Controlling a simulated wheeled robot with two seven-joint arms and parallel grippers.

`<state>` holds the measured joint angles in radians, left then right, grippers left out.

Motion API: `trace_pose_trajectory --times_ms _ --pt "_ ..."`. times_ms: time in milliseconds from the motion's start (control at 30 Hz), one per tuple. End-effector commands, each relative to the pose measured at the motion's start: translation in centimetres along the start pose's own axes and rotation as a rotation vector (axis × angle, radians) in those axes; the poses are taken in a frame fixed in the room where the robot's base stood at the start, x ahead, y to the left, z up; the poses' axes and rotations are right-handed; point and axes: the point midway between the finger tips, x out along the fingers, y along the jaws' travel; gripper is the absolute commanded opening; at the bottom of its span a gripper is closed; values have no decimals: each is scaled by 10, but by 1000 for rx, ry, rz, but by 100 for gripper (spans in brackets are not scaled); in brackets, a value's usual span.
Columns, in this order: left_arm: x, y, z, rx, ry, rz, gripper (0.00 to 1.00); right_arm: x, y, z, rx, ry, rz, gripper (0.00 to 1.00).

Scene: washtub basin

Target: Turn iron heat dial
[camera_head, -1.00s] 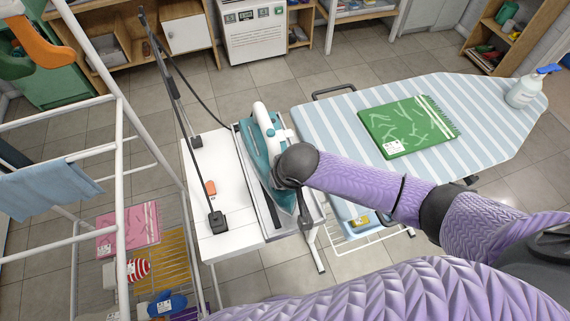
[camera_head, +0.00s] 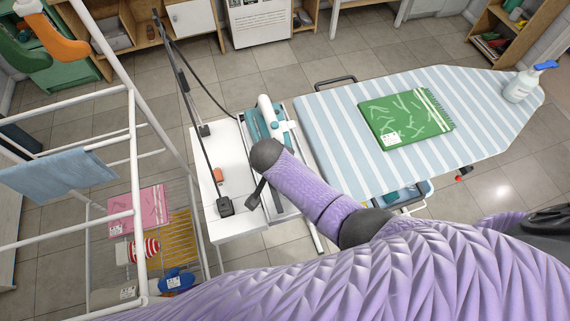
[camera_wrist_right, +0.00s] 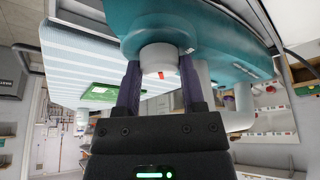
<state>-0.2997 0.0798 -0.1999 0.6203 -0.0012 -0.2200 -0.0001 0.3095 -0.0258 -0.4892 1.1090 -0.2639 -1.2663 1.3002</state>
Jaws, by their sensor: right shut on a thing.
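The teal and white iron (camera_head: 262,121) rests on the stand beside the ironing board, partly hidden behind my right arm in the head view. In the right wrist view the teal iron body (camera_wrist_right: 205,38) fills the top. Its white heat dial (camera_wrist_right: 158,56) has a small red mark and points down toward the gripper. My right gripper (camera_wrist_right: 158,78) has its two dark fingers on either side of the dial and is shut on it. In the head view the dial is hidden by my arm. My left gripper is not in view.
A striped ironing board (camera_head: 335,140) with a green folded cloth (camera_head: 406,118) and a spray bottle (camera_head: 522,82) is at right. A white drying rack (camera_head: 137,190) stands at left. A small orange item (camera_head: 218,175) and a cord lie on the white stand top (camera_head: 230,226).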

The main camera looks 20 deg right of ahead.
Motion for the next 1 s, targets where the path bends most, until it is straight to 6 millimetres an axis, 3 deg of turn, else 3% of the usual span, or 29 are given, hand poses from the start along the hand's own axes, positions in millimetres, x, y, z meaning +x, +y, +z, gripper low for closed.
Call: trace_pose_trajectory --times_ms 400,933,967,1000 --pt "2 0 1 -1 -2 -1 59 0 -1 -1 144 1 59 0" --pt "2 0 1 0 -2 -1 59 0 -1 -1 162 2 64 0" --pt "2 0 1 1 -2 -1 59 0 -1 -1 162 2 64 58" --pt "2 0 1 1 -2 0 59 0 -1 -1 161 2 65 66"
